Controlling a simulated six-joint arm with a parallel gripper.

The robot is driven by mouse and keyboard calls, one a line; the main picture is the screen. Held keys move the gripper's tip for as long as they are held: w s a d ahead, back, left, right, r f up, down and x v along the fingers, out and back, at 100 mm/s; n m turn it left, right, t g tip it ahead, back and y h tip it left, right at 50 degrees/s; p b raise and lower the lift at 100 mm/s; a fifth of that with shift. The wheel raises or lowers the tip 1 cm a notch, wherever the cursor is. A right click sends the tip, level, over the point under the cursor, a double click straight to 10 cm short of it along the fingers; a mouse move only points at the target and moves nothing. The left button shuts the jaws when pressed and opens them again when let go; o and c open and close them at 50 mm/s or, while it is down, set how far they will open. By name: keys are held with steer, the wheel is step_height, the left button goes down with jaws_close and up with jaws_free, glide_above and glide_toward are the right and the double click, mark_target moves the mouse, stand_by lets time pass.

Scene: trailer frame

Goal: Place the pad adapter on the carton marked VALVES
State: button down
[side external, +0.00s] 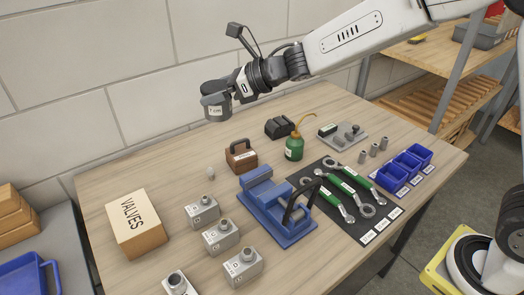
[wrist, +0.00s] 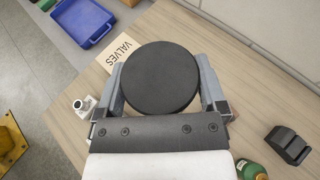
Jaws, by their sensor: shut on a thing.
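The pad adapter (side external: 217,112) is a short grey cylinder with a small label on its side. My gripper (side external: 221,97) is shut on it and holds it high above the back of the bench. In the wrist view the pad adapter shows as a black round disc (wrist: 160,78) between the two fingers of my gripper (wrist: 162,85). The carton marked VALVES (side external: 143,242) is a tan box on the bench at the left, below and to the left of my gripper. In the wrist view the carton (wrist: 119,50) is partly hidden behind the disc.
Several grey valve blocks (side external: 221,237) stand right of the carton. A brown weight-like block (side external: 240,160), a blue vise (side external: 275,205), a green oil can (side external: 294,148) and a black mat (side external: 365,233) with wrenches lie farther right. A wall runs along the back.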

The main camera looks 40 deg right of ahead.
steer(key=s+a+n+g+y, duration=0.1)
steer(key=s+a+n+g, duration=0.1)
steer(key=s+a, duration=0.45)
steer(key=s+a+n+g+y, duration=0.1)
steer(key=s+a, duration=0.2)
steer(key=a, duration=0.7)
steer(key=shift+w+d+f, duration=0.1)
steer(key=shift+w+f, duration=0.05)
steer(key=shift+f, duration=2.3)
steer(key=shift+w, duration=0.15)
steer(key=w+a+f, duration=0.7)
steer(key=w+f, duration=0.2)
steer(key=w, duration=0.2)
steer(key=shift+a, duration=0.25)
steer(key=shift+f, duration=0.2)
